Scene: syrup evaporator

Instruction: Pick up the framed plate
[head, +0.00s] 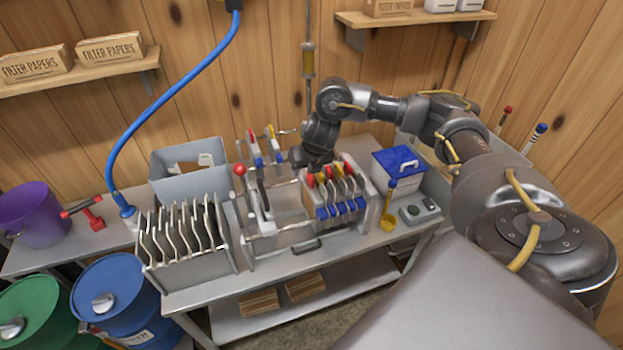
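Several framed plates with red, yellow and blue end tabs stand packed together at the right of the filter press (338,190). A few more tabbed plates (262,150) stand apart at its left and back. I cannot tell which one is the framed plate of the task. My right gripper (308,160) points down over the middle of the press, just behind and left of the packed plates. Its fingers are mostly hidden, so its opening and any contact do not show. My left gripper is out of view.
A rack of upright grey plates (187,235) stands left of the press, with a grey bin (170,162) behind it. A blue hose (150,105) rises at the left. Drums stand below.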

